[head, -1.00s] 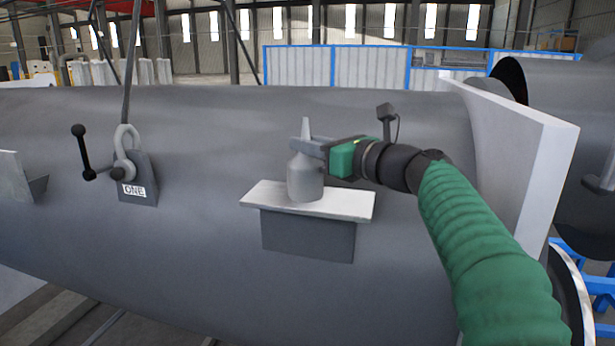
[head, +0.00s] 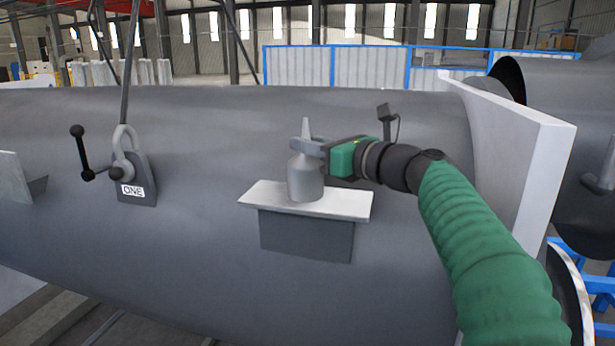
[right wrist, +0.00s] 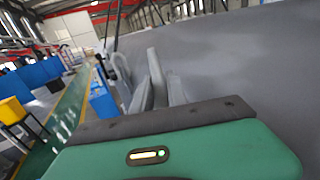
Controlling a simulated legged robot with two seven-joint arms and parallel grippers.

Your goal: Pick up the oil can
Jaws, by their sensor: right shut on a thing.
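The oil can (head: 306,182) is a grey can with a narrow cone-shaped spout, upright at the small light shelf (head: 347,205) on the side of the big grey shell. My right gripper (head: 308,147) comes in from the right and is shut on the oil can around its upper part, just below the spout. I cannot tell whether the can's base touches the shelf. My left gripper is not in view.
A lifting lug (head: 137,180) marked ONE with a shackle and cable stands left on the shell (head: 200,240). A black-handled crank is beside it. A pale flange (head: 520,150) rises right of my right arm. The shell surface between lug and shelf is clear.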

